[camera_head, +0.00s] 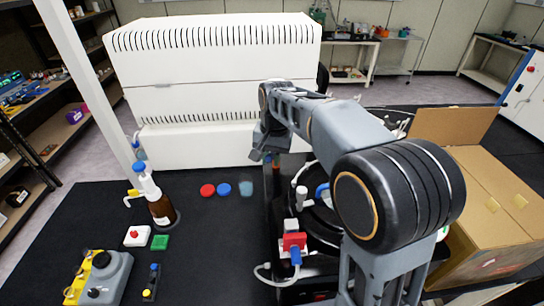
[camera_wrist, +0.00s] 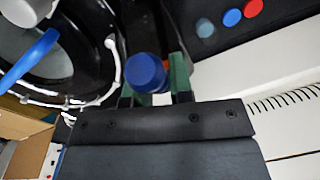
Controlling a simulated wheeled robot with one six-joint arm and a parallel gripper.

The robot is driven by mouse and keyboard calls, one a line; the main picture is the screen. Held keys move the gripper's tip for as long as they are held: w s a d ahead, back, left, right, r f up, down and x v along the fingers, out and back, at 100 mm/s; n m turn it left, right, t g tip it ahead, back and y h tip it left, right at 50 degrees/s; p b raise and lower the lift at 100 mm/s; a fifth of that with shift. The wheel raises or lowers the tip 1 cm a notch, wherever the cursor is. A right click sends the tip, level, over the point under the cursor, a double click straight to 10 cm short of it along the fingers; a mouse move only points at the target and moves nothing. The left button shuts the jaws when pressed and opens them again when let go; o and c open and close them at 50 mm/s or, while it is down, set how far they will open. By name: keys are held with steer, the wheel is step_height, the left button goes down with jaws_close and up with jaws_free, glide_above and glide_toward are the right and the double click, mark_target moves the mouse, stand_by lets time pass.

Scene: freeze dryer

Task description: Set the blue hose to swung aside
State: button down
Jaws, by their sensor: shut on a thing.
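My gripper (camera_head: 272,158) points down beside the left edge of the black round chamber, with its jaws largely hidden behind my arm in the head view. In the wrist view its two green fingers (camera_wrist: 152,80) stand on either side of a blue round-ended piece (camera_wrist: 148,72) and are shut on it. I cannot tell whether this piece is part of the blue hose. A curved blue strip (camera_wrist: 30,60) lies over the chamber at the left of the wrist view. It shows as a blue curve in the head view (camera_head: 322,191), partly hidden by my arm.
The white freeze dryer (camera_head: 215,85) stands behind. A brown bottle (camera_head: 161,210), red disc (camera_head: 207,190) and blue disc (camera_head: 224,188) are on the black mat left. A red block (camera_head: 294,241) sits at the chamber's front. An open cardboard box (camera_head: 495,225) is right.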

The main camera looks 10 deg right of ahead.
steer(key=c, duration=1)
jaws_free()
steer(key=r, duration=1.3)
steer(key=shift+s+d+r, duration=0.15)
steer(key=shift+d+r, duration=0.25)
